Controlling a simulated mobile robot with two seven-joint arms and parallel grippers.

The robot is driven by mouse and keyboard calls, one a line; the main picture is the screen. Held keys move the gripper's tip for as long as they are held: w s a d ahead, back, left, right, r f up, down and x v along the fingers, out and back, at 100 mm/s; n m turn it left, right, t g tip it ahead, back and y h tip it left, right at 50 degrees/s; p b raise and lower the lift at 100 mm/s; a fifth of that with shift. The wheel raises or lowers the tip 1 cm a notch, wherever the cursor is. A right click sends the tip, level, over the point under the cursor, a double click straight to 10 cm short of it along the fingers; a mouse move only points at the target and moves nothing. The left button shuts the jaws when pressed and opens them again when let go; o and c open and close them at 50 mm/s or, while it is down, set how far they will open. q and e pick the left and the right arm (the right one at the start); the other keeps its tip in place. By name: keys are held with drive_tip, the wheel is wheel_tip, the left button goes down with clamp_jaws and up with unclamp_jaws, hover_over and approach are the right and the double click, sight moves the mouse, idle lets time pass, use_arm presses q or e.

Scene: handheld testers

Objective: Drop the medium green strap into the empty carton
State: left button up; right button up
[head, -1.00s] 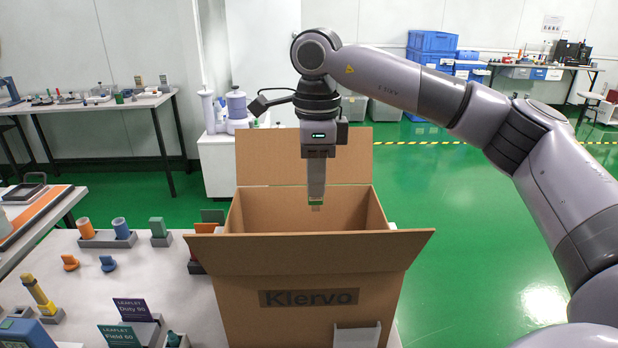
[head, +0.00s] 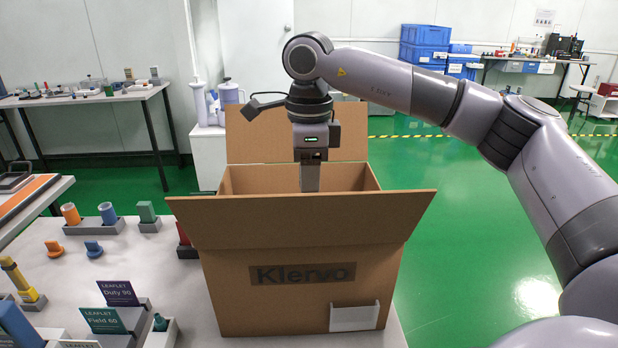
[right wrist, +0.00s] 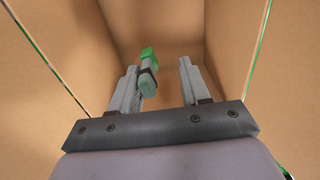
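The cardboard carton (head: 290,235), marked Klervo, stands on the table with its flaps open. My right gripper (right wrist: 163,75) is lowered inside it. In the head view the front flap hides its fingertips. In the right wrist view its two fingers are spread apart. The green strap (right wrist: 148,74), a small bundle with a dark band, is between the fingers, close to the left one and clear of the right one. I cannot tell whether it touches the left finger or hangs free. My left gripper is not in view.
Left of the carton, the white table (head: 140,262) holds orange and blue rolls in a grey holder (head: 95,228), a green roll (head: 147,212), small orange and blue pieces, and leaflets (head: 118,293). A white pocket (head: 354,317) is on the carton's front. Floor is open to the right.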

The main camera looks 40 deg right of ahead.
wheel_tip(320, 180, up, 7)
drive_tip(key=shift+p, duration=0.4)
idle(0.5)
